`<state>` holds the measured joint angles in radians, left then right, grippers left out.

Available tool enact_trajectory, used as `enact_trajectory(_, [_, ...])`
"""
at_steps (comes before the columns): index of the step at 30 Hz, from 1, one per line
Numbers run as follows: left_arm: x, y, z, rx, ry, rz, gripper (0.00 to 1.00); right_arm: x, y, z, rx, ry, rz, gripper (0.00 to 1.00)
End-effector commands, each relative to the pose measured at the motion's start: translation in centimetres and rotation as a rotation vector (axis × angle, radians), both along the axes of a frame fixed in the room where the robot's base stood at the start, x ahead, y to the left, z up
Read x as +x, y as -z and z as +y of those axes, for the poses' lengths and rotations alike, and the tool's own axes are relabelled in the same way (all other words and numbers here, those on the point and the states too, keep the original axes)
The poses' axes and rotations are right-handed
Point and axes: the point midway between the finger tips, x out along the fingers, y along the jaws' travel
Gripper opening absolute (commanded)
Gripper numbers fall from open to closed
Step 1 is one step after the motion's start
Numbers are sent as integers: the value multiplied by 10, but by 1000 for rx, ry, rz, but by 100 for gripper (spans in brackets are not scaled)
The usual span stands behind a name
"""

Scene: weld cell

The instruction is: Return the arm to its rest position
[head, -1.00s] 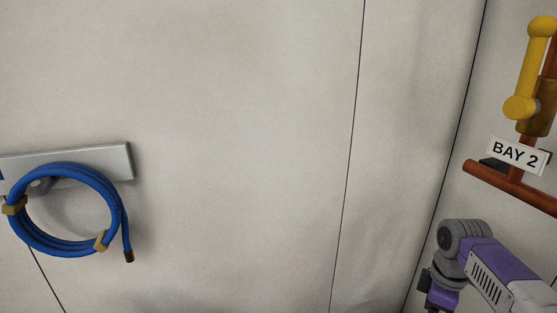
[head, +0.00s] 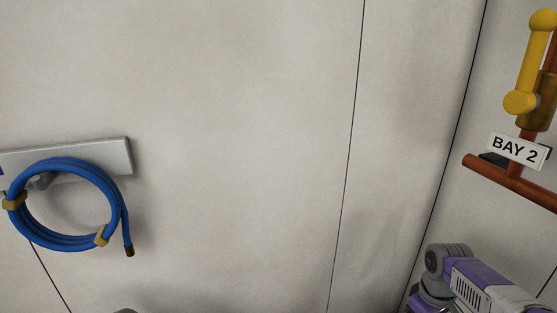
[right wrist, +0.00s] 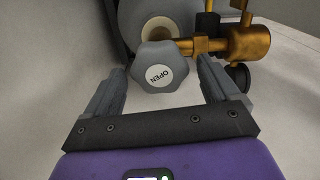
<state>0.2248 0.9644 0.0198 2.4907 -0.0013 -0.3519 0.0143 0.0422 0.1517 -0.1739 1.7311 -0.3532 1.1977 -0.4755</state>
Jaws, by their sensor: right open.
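My right arm (head: 480,287) shows at the lower right of the head view, but its gripper is below the frame there. In the right wrist view my right gripper (right wrist: 162,68) is open with nothing gripped. A grey faceted knob (right wrist: 153,69) marked OPEN appears between and beyond its fingers, with a gap on each side. How far the knob is from the fingertips is hard to tell. My left gripper is in neither view.
The knob sits by a brass valve fitting (right wrist: 248,43) and a grey cylinder (right wrist: 134,14). A coiled blue hose (head: 112,205) hangs from a grey wall bracket (head: 85,157). A rust-red pipe (head: 490,178) with a yellow lever (head: 531,62) and BAY 2 sign (head: 516,150) is at right. The middle wall is bare.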

Motion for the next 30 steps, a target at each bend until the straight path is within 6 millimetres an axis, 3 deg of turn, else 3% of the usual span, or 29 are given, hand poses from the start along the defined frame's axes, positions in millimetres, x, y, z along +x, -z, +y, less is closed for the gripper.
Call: enact_trajectory(30, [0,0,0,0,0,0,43,0,0,-3,0,985,-1,88])
